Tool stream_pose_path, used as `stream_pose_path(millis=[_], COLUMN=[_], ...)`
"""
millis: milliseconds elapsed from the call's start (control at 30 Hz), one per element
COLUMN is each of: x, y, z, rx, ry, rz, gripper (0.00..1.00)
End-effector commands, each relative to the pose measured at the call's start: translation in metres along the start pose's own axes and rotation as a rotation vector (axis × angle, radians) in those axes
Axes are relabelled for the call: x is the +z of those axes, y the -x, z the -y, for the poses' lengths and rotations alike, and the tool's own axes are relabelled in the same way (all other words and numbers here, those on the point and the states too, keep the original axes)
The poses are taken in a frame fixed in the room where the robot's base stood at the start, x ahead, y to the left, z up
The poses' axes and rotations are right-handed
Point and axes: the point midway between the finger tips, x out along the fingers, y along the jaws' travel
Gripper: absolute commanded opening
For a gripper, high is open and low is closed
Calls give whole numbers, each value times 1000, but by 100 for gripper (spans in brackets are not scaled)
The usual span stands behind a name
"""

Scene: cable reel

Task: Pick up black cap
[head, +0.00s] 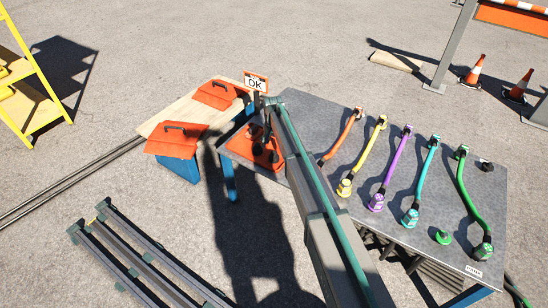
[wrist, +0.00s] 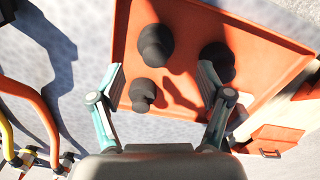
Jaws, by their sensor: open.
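Three dark, knob-shaped black caps stand on an orange tray (wrist: 268,45) in the wrist view: one at the top middle (wrist: 155,45), one to the right (wrist: 217,62) and a smaller one lower left (wrist: 142,92). My gripper (wrist: 162,68) is open and empty above the tray, its teal fingers spread to either side of the middle and lower-left caps. The right cap is partly behind the right finger. In the head view my gripper (head: 263,103) is over the orange tray (head: 236,148) at the table's left end, where the caps are small and partly hidden.
The grey table (head: 320,122) carries several coloured cables, a loose green cap (head: 442,237) and a black piece (head: 486,165) at right. An OK sign (head: 256,83) rises close behind my gripper.

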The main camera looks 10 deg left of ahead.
Motion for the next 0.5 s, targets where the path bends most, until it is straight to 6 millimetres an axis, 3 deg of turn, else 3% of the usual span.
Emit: stream_pose_path(millis=[300,500], x=[2,2], y=[-40,-44], z=[-6,-6], rx=[1,0], ry=[0,0], rz=[2,0], gripper=[78,78])
